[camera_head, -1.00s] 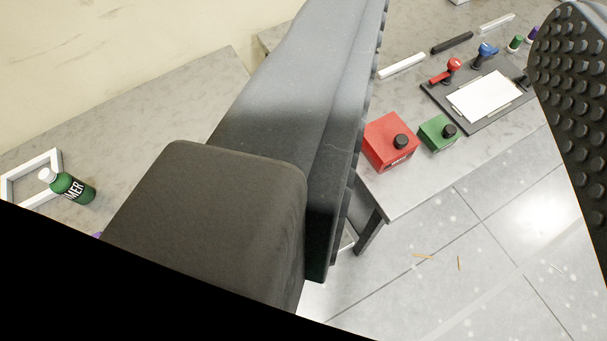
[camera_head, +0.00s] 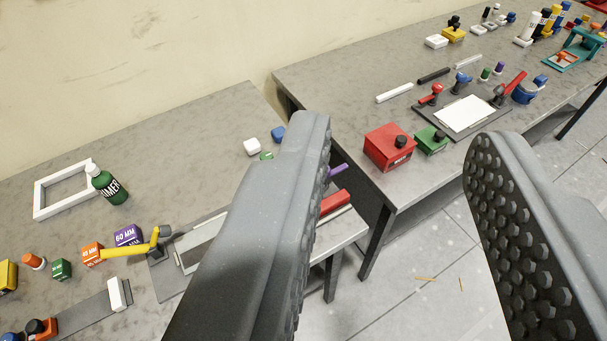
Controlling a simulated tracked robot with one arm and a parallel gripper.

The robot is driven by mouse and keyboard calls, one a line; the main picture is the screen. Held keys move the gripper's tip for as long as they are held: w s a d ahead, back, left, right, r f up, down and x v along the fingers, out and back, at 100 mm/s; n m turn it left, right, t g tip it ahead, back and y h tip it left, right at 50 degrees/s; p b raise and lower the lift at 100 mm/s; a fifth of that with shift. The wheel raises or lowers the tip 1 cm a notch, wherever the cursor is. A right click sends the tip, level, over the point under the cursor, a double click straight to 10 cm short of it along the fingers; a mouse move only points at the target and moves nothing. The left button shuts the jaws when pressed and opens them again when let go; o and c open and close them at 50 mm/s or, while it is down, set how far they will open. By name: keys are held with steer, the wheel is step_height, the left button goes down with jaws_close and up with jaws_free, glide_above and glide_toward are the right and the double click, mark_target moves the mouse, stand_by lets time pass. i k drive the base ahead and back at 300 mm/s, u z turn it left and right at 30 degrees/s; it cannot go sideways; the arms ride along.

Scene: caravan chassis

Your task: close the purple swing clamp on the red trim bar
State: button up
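My gripper (camera_head: 400,140) is open and empty, with a wide gap between its two studded grey fingers. A small purple handle (camera_head: 339,169), which looks like part of the purple swing clamp, shows just right of the left finger. Just below it is a red bar (camera_head: 335,202), likely the red trim bar, at the right end of the left bench. The left finger hides the rest of the clamp and the bar's left part, so I cannot tell the clamp's position on the bar. A yellow-handled clamp (camera_head: 130,249) stands left of the left finger on a dark plate.
The left bench (camera_head: 200,130) holds a green bottle (camera_head: 109,187), a white frame (camera_head: 46,201) and several coloured blocks. The right bench (camera_head: 341,96) holds a red box (camera_head: 388,148), a green box (camera_head: 430,141) and a fixture with red and blue handles.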

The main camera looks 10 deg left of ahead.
mark_target(344, 167)
steer(key=u, duration=0.1)
steer(key=i, duration=1)
steer(key=u, duration=0.05)
